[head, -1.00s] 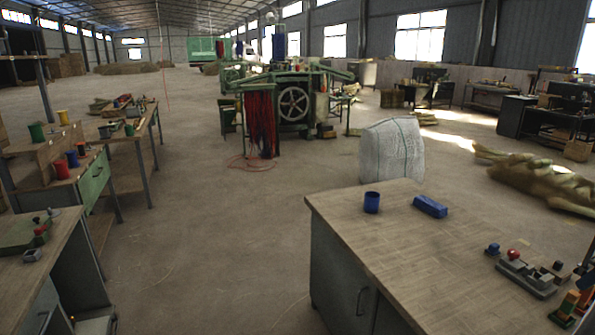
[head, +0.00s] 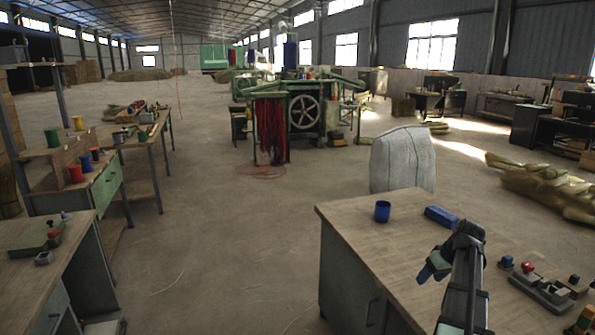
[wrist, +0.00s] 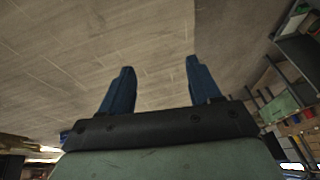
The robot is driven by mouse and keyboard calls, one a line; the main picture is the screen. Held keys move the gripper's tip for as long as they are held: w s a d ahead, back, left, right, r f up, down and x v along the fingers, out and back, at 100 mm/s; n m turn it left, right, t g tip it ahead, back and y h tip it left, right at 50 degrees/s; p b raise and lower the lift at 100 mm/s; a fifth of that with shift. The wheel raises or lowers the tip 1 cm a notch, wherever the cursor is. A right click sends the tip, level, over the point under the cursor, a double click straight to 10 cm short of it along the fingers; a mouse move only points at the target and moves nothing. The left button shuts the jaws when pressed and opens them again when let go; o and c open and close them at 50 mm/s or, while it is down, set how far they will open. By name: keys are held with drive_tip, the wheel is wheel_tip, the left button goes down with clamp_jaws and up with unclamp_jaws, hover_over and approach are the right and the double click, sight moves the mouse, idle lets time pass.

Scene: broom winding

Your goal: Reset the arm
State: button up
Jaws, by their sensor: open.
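My gripper (head: 430,270) is over the right-hand wooden workbench (head: 365,225), near its front left part. Its two blue fingers are apart in the wrist view (wrist: 158,75), with nothing between them. A blue cup (head: 382,212) stands upright on the bench beyond the gripper. A blue box (head: 441,216) lies to the right of the cup. Both are apart from the gripper. My dark forearm hides part of the benchtop.
A grey device with a red knob (head: 541,281) and small blocks sit on the bench's right side. A white sack (head: 403,160) stands behind the bench. Left benches (head: 25,235) hold cups and tools. A green winding machine (head: 300,112) stands farther back. The middle floor is clear.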

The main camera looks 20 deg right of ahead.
drive_tip(key=w+a+f+g, duration=0.1)
drive_tip(key=a+f, duration=0.5)
drive_tip(key=a, duration=0.6)
drive_tip(key=w+a+f+g+y, duration=0.1)
drive_tip(key=a+f, duration=0.5)
drive_tip(key=a, duration=0.7)
drive_tip(key=w+a+f+g, duration=0.1)
drive_tip(key=a+f, duration=0.4)
drive_tip(key=a, duration=0.7)
drive_tip(key=s+a+f+g+h, duration=0.1)
drive_tip(key=s+a+f+g, duration=0.3)
drive_tip(key=s+f, duration=0.8)
drive_tip(key=s+a+f+g, duration=0.2)
drive_tip(key=s+a+f, duration=0.4)
drive_tip(key=s+f, duration=0.65)
drive_tip(key=s+f+g+h, duration=0.1)
drive_tip(key=s+f, duration=0.5)
drive_tip(key=s, duration=0.3)
drive_tip(key=shift+s+a+f+n+g, duration=0.25)
drive_tip(key=shift+s+n+g, duration=0.15)
